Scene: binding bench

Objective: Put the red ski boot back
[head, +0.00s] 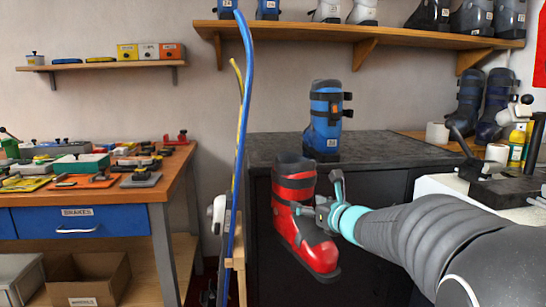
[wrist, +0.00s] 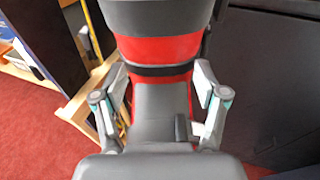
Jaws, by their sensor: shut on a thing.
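The red ski boot (head: 289,188) with black straps is upright in the head view, in front of the dark cabinet (head: 375,205) and below its top. My gripper (head: 318,211) is shut on the boot from the right side. In the wrist view the boot (wrist: 165,48) fills the upper middle, between the two fingers of my gripper (wrist: 160,100). The boot appears clear of the cabinet.
A blue boot (head: 326,120) stands on the cabinet's dark top (head: 275,150), with bare room to its left. Blue skis (head: 244,100) stand upright left of the red boot. A wooden shelf (head: 290,32) above holds several boots. A cluttered bench (head: 178,172) is at left.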

